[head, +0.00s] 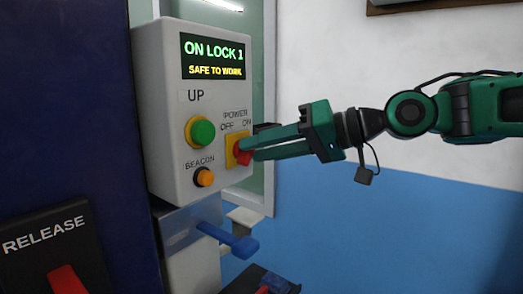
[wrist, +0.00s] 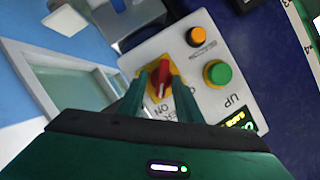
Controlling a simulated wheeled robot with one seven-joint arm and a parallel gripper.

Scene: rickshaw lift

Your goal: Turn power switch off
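The power switch is a red rotary knob (head: 243,153) on a yellow plate (head: 231,151), below the letters POWER, OFF and ON on a grey control box (head: 168,120). The wrist view shows the red knob (wrist: 160,82) upside down, one end toward the ON lettering. My gripper (head: 255,146) reaches in from the right. Its green fingers (wrist: 157,88) are apart, with the knob between their tips. I cannot tell whether they touch it. Part of the knob and plate is hidden by the fingers in the head view.
A green UP button (head: 203,132) and an orange beacon button (head: 205,177) sit beside the switch. The display (head: 213,58) reads "ON LOCK 1, SAFE TO WORK". A blue lever (head: 240,245) sticks out below the box. A red release lever (head: 66,280) is at lower left.

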